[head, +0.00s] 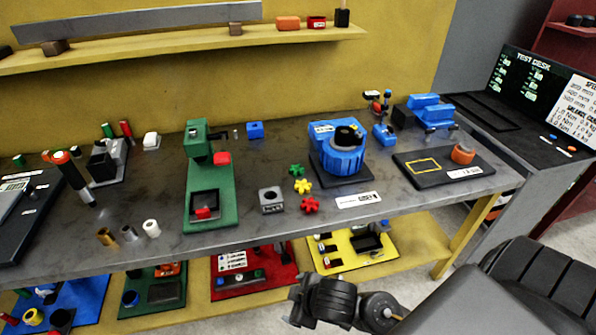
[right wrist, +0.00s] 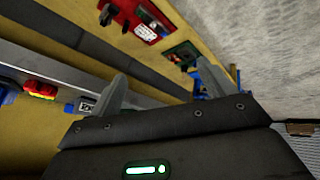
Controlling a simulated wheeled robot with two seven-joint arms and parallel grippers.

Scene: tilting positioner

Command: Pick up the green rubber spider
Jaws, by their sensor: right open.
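The green rubber spider (head: 296,170) lies on the grey workbench (head: 262,222), at the back of a short row with a yellow spider (head: 302,186) and a red spider (head: 310,205). My right gripper (head: 294,305) is in front of the bench, apart from the spiders and nearer the camera. In the right wrist view its two fingers (right wrist: 162,85) stand apart with nothing between them. Red and yellow pieces (right wrist: 40,89) show at that view's left edge; I cannot make out the green spider there. My left gripper is not in view.
A blue round positioner (head: 343,158) stands right of the spiders. A grey block (head: 271,200) and a green press-like stand (head: 221,190) are to their left. A white label (head: 358,200) lies near the front edge. Coloured trays fill the lower shelf (head: 412,258).

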